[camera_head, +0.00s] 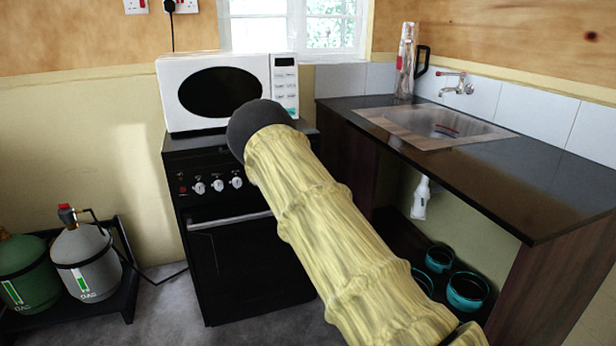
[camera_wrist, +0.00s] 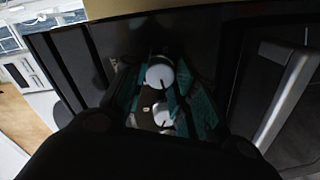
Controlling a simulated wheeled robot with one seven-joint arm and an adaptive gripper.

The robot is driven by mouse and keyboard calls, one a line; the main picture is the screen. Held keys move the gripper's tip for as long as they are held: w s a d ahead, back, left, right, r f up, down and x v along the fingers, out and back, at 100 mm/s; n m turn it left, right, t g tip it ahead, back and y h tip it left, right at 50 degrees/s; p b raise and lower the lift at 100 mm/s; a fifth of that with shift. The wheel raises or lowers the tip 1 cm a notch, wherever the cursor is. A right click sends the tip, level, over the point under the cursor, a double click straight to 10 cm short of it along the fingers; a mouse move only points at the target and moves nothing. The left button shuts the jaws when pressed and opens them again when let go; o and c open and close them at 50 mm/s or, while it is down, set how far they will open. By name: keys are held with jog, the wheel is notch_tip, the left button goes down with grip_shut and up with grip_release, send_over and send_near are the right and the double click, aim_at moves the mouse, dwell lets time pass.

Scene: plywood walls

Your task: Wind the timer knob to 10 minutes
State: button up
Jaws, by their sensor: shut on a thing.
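My gripper (camera_wrist: 161,82) shows in the wrist view with its teal-padded fingers on either side of a round white knob (camera_wrist: 159,75) with a dark pointer line. The fingers are shut on this knob on the black cooker panel. I cannot read any minute marks around it, nor tell for certain that it is the timer knob. A second white knob (camera_wrist: 163,114) sits lower in the picture, between the fingers. In the head view my arm hides the gripper and the right part of the panel. Several knobs (camera_head: 218,185) show left of my arm on the cooker (camera_head: 225,255).
A white microwave (camera_head: 174,100) stands on the cooker. The oven handle (camera_head: 228,221) runs below the knobs and shows at right in the wrist view (camera_wrist: 287,95). Gas cylinders (camera_head: 87,262) stand at left. A dark counter (camera_head: 500,175) with a sink (camera_head: 430,125) is at right.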

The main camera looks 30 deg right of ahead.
jog(key=shift+s+d+f, duration=0.1)
jog(key=o, duration=0.8)
jog(key=v, duration=1.2)
